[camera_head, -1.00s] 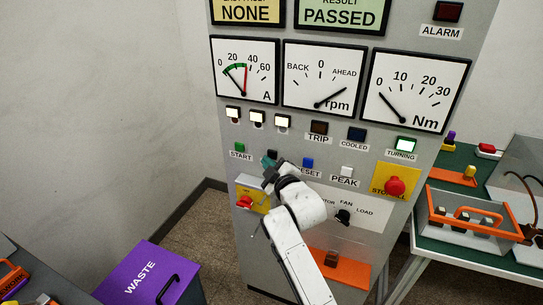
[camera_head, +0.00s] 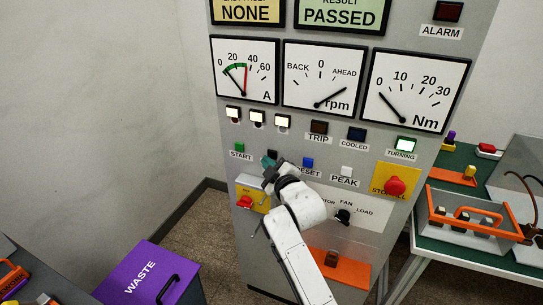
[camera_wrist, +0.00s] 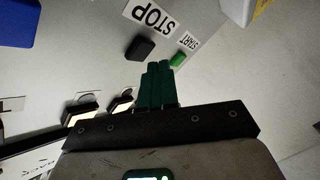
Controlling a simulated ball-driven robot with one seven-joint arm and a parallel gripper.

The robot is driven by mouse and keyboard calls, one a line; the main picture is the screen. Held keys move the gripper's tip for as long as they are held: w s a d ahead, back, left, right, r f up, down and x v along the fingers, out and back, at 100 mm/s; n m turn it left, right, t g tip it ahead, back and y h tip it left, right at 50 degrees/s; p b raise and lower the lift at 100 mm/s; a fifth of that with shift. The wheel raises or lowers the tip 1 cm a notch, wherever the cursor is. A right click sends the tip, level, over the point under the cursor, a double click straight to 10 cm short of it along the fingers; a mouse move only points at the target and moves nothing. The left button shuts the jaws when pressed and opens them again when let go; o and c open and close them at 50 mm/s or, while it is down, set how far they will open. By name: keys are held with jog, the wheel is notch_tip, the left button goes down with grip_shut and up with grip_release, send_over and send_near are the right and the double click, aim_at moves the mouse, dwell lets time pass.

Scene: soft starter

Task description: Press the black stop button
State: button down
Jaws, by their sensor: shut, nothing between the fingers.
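The black stop button (camera_head: 272,154) shows in the head view on the grey panel, right of the green start button (camera_head: 240,147). My gripper (camera_head: 268,163) is just below it, in front of the panel, and hides the label there. In the wrist view the black button (camera_wrist: 140,49) stands out from the panel beside its STOP label (camera_wrist: 152,18). My gripper's green fingers (camera_wrist: 160,66) are shut together and empty. Their tips appear close to the black button and the green start button (camera_wrist: 178,60). I see no clear contact with the black button.
A blue button (camera_head: 308,163) and a white button (camera_head: 347,172) are to the right. A red mushroom button on a yellow plate (camera_head: 394,186) is farther right. A red switch (camera_head: 245,202) is below left. A purple waste bin (camera_head: 150,275) stands at lower left.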

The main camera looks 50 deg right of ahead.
jog(key=shift+d+r, duration=0.1)
jog(key=shift+d, duration=0.05)
dwell(0.4)
jog(key=shift+w+d, duration=0.15)
jog(key=shift+d, duration=0.1)
jog(key=shift+w+d+p, duration=0.15)
jog(key=shift+d+p, duration=0.25)
dwell(0.8)
jog(key=shift+a, duration=0.15)
jog(key=shift+s+a, duration=0.35)
jog(key=shift+a, duration=0.3)
jog(key=shift+a, duration=0.1)
jog(key=shift+s+a+b, duration=0.3)
jog(key=shift+a+b, duration=0.05)
jog(key=shift+a, duration=0.4)
jog(key=shift+s+a+b, duration=0.25)
jog(key=shift+a+b, duration=0.1)
jog(key=shift+a, duration=0.4)
jog(key=shift+s+a+b, duration=0.3)
jog(key=shift+a+b, duration=0.05)
jog(key=shift+a, duration=0.4)
